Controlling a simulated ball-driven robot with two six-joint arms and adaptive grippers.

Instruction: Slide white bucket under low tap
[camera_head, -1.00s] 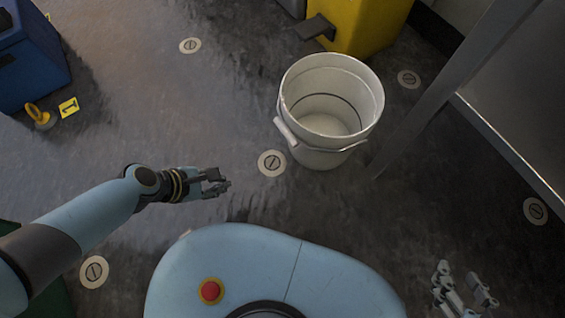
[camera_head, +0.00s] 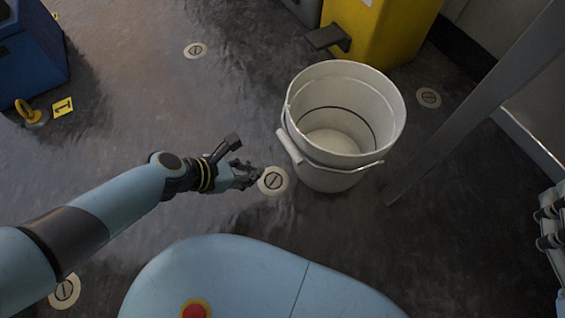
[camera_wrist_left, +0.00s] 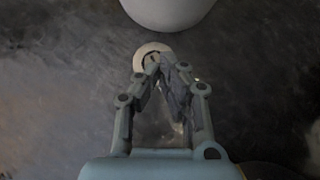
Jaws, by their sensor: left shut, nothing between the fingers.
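The white bucket (camera_head: 343,132) stands upright and empty on the dark floor, its handle hanging down on the near side. My left gripper (camera_head: 248,178) is shut and empty, low over the floor to the left of the bucket and a little nearer to me. It is apart from the bucket. In the left wrist view my fingertips (camera_wrist_left: 160,64) come together in front of a round floor plate, and the bucket (camera_wrist_left: 168,12) shows at the top edge, beyond them. Part of my right arm shows at the right edge of the head view; its fingertips are not clear. No tap is in view.
A yellow bin (camera_head: 385,30) with a dark pedal stands behind the bucket. A grey metal post (camera_head: 480,100) rises close to its right. A blue box (camera_head: 30,60) and a yellow marker (camera_head: 63,106) lie far left. Open floor lies left of the bucket.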

